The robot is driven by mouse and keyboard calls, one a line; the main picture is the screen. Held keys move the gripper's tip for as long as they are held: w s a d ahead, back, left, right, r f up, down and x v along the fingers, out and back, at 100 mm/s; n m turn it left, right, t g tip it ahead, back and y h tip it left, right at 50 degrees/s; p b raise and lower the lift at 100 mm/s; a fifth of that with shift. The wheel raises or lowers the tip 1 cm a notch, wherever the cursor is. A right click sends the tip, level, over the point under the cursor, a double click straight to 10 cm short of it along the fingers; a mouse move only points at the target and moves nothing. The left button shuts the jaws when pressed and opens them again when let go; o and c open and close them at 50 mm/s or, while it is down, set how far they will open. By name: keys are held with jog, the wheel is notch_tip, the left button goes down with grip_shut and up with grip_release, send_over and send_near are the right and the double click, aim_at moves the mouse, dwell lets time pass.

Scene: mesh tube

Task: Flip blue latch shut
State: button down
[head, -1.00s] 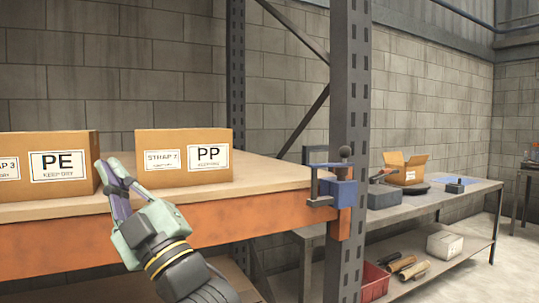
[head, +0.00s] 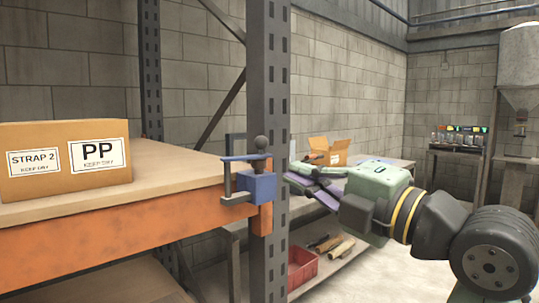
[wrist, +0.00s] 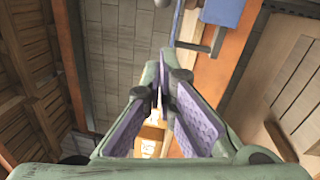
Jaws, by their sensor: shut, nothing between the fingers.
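The blue latch (head: 258,186) is fixed at the right end of the orange shelf beam, against the grey upright. A flat bar (head: 244,157) with a dark round knob (head: 261,143) stands across its top, above the blue body. A bracket-like piece reaches left from the body. My gripper (head: 290,177) is to the right of the latch and upright, fingers pointing left, shut and empty. It looks apart from the latch, though depth is hard to judge. In the wrist view a blue part of the latch (wrist: 222,12) shows at the top, beyond the fingertips (wrist: 165,62).
The grey upright (head: 268,100) stands just behind the latch. A cardboard box (head: 66,160) sits on the wooden shelf at left. Behind my gripper is a workbench with an open carton (head: 328,152); a red bin (head: 302,267) is below. Open floor lies at right.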

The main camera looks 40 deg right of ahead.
aim_at(265, 148)
jog(key=w+d+r+p, duration=0.1)
jog(key=w+p, duration=0.4)
jog(key=w, duration=0.7)
jog(key=shift+w+d+r, duration=0.25)
jog(key=shift+d+r, duration=0.15)
jog(key=shift+r, duration=0.15)
jog(key=shift+f, duration=0.1)
jog(key=shift+w+d+b, duration=0.55)
jog(key=shift+d+b, duration=0.05)
jog(key=shift+b, duration=0.45)
jog(key=shift+a, duration=0.1)
